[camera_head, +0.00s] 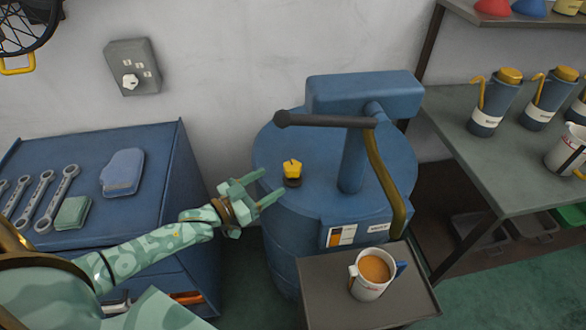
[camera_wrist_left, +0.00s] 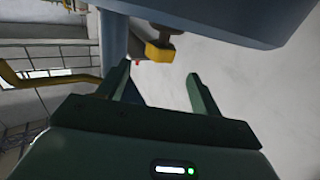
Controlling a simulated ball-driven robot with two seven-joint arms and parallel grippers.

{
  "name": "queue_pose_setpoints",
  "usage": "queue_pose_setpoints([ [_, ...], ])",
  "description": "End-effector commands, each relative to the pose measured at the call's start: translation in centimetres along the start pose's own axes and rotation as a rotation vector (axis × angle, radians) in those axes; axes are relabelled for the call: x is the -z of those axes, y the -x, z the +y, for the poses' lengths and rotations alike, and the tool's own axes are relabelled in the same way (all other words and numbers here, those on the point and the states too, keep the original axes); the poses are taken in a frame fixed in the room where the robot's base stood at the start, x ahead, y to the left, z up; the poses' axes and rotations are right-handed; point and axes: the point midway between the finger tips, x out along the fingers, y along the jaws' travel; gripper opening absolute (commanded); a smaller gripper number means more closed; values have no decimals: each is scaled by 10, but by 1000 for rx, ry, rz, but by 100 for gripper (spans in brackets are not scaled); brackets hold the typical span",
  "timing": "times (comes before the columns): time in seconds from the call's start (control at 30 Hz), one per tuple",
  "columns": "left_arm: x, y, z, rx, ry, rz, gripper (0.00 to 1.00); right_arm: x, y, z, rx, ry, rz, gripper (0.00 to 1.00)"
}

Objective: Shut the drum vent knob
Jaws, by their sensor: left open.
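The blue drum (camera_head: 283,225) stands against the wall with a pump head on top. The vent knob (camera_head: 292,168), yellow on a dark round base, sits upright on the left part of the drum's lid. My left gripper (camera_head: 268,186) is open and empty, just left of the knob, with its fingers pointing towards it. In the left wrist view the yellow knob (camera_wrist_left: 160,52) shows just beyond the gap between the open fingertips (camera_wrist_left: 159,72). The fingers look apart from the knob. My right gripper is in neither view.
The pump's dark lever (camera_head: 325,121) and curved brass-coloured pipe (camera_head: 386,180) are right of the knob. A small stand (camera_head: 325,290) with a coffee mug (camera_head: 371,272) is in front. A blue cabinet (camera_head: 150,185) with wrenches stands left; a bench (camera_head: 500,185) with canisters stands right.

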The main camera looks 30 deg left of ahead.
Motion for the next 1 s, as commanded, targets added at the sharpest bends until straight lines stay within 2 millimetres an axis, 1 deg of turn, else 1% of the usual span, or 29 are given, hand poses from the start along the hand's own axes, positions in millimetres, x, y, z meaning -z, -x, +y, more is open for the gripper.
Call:
queue_pose_setpoints([
  [0.03,-1,-15,0,0,-1,2,65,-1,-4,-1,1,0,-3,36],
  [0.1,-2,-32,0,0,-1,1,65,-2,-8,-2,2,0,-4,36],
  [0.2,-2,-54,0,0,-1,0,65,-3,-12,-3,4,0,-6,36],
  [0.33,-2,-76,0,0,0,-1,65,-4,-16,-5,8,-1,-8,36],
  [0.4,-2,-84,0,1,-1,-1,65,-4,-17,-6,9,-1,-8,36],
  [0.5,-2,-90,0,0,-1,-2,65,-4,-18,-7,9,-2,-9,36],
  [0.8,-1,-92,0,0,-1,-2,65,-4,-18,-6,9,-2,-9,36],
  [0.87,-1,-92,0,0,-1,-2,49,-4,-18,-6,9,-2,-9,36],
  [0.9,-1,-92,0,0,-1,-2,37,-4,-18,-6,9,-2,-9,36],
  [0.97,-1,-92,0,0,-1,-2,22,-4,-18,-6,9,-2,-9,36],
  [1.0,-1,-92,0,0,-1,-2,22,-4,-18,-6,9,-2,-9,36],
])
